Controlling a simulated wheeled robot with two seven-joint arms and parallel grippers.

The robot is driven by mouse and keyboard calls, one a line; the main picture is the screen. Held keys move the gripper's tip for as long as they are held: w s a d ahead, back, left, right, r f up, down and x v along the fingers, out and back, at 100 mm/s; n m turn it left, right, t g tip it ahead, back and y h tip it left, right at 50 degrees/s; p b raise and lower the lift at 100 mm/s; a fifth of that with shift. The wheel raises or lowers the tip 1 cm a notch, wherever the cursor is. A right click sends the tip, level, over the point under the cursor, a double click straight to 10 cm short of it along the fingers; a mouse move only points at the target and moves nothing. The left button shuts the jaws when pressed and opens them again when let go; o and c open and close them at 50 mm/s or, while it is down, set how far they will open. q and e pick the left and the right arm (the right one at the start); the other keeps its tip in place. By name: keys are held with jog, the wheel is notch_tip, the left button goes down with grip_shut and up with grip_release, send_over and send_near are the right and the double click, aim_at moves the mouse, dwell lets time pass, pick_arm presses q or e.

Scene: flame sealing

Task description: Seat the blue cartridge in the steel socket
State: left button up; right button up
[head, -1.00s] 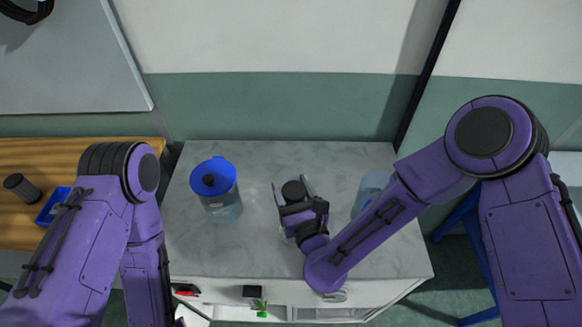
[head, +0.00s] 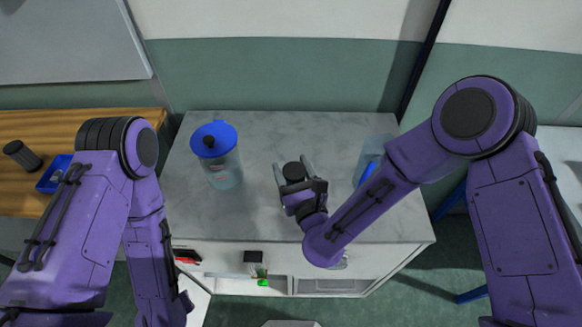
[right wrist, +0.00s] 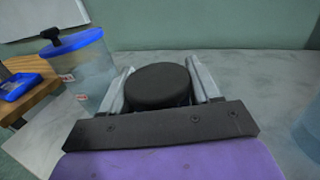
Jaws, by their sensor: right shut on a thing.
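My right gripper (head: 291,168) is shut on a round thing with a flat black top (head: 294,172). The same black top (right wrist: 158,86) sits between the two grey fingers in the right wrist view. Its sides are mostly hidden, so I cannot tell whether it is the blue cartridge, nor whether it touches the worktop. A bright blue piece (head: 367,172) shows beside a clear container (head: 376,150), partly behind my right forearm. I cannot make out a steel socket in either view. My left arm hangs at the left of the head view; its fingers are not visible.
A clear jar with a blue lid (head: 214,137) stands left of my right gripper on the grey marble worktop (head: 260,225). It also shows in the right wrist view (right wrist: 85,62). A wooden table (head: 80,125) with a blue tray (head: 54,174) and dark cylinder stands farther left.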

jog(key=shift+w+f, duration=0.15)
jog(key=shift+w, duration=0.15)
jog(key=shift+s, duration=0.1)
jog(key=shift+s+f+b, duration=0.1)
jog(key=shift+s+b, duration=0.1)
jog(key=shift+b, duration=0.15)
jog(key=shift+w+b, duration=0.1)
jog(key=shift+b, duration=0.3)
dwell(0.9)
jog(key=shift+f+b, duration=1.65)
jog(key=shift+f, duration=0.05)
dwell(0.8)
jog(key=o, duration=1.2)
jog(key=shift+c, duration=0.2)
jog(key=shift+r, duration=0.1)
